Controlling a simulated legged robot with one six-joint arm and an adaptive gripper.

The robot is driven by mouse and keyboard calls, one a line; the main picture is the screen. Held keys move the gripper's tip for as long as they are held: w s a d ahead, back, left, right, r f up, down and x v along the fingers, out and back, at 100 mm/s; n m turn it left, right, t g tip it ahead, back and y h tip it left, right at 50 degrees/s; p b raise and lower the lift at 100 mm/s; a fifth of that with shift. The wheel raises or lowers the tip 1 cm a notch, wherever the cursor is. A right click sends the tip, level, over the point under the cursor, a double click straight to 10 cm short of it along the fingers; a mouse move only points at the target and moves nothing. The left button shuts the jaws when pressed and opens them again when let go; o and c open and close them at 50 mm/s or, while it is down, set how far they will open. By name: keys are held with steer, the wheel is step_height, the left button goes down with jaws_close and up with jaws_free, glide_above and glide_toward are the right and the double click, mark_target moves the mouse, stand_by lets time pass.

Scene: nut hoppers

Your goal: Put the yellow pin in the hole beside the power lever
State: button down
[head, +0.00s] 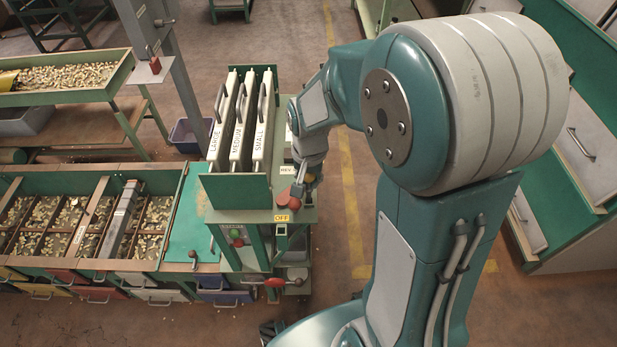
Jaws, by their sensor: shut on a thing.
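My gripper (300,187) is small in the head view, at the right side of the machine's end stand, with its fingers down at the red-ended power lever (283,198). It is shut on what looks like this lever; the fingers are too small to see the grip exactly. A yellow OFF plate (282,218) is just below the lever, and a pale REV plate (287,170) is above it. I cannot make out the yellow pin or the hole beside the lever.
Upright screens marked LARGE, MEDIUM and SMALL (237,135) stand left of my gripper. A sorting bed with nuts (90,262) lies further left. Green and red buttons (237,238) and a red-handled lever (275,282) are on the front. Grey drawers (590,155) stand right.

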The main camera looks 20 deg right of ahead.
steer(key=shift+f, duration=2.2)
steer(key=shift+c, duration=1.3)
jaws_free()
steer(key=shift+r, duration=0.15)
step_height(320, 180, up, 12)
steer(key=shift+f, duration=0.15)
